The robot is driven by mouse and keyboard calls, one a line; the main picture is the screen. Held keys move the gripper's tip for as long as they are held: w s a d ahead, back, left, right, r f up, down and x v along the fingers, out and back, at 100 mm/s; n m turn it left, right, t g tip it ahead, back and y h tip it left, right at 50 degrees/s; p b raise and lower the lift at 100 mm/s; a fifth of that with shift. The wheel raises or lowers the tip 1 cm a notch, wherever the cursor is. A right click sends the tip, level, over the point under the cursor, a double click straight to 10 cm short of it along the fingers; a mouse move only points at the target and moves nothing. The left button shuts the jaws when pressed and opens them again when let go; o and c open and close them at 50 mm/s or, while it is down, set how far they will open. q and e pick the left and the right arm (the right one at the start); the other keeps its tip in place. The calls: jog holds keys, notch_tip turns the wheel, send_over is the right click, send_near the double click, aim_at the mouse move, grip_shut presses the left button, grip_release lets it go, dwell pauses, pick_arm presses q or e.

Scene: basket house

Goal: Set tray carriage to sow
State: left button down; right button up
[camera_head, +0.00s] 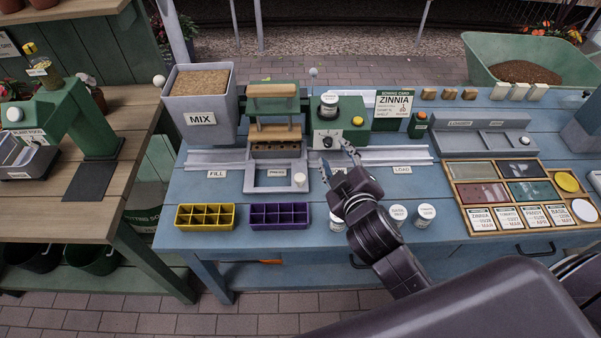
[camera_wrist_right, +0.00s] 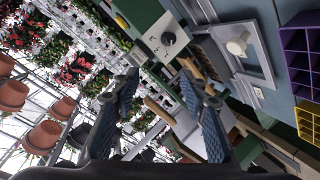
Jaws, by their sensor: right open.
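The tray carriage (camera_head: 275,189) is a grey open frame with a pale round knob (camera_head: 300,179) at its right side. It is on the grey rail (camera_head: 385,155), below the green press with wooden bars (camera_head: 272,112) and by the PRESS label. My right gripper (camera_head: 337,161) is open and empty, right of the knob and apart from it, in front of the green dial box (camera_head: 341,122). In the right wrist view, the knob (camera_wrist_right: 236,46) and frame (camera_wrist_right: 262,78) lie right of the open fingers (camera_wrist_right: 159,74). My left gripper is out of view.
Yellow (camera_head: 205,217) and purple (camera_head: 280,216) cell trays stand in front of the rail. Several labelled white-lidded jars (camera_head: 425,215) stand near my right arm. A MIX bin (camera_head: 201,105) is left; a wooden seed-packet tray (camera_head: 512,193) is right.

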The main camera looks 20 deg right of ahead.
jog(key=w+a+r+n+t+y, duration=0.3)
jog(key=a+r+n+y, duration=0.15)
jog(key=r+n, duration=0.2)
jog(key=w+a+r+n+t+y, duration=0.3)
jog(key=w+a+r+n, duration=0.15)
jog(key=r, duration=0.35)
jog(key=s+a+r+n+g+y, duration=0.1)
jog(key=a+n+g+y, duration=0.2)
jog(key=a+n+y, duration=0.4)
jog(key=s+a+n+g+y, duration=0.25)
jog(key=a+n, duration=0.25)
jog(key=n, duration=0.4)
jog(key=n+g+h, duration=1.1)
jog(key=n+g, duration=0.1)
send_near(300, 177)
jog(key=p+x, duration=0.2)
jog(key=x, duration=0.6)
jog(key=shift+a+f, duration=0.1)
jog(key=shift+f, duration=0.15)
grip_shut()
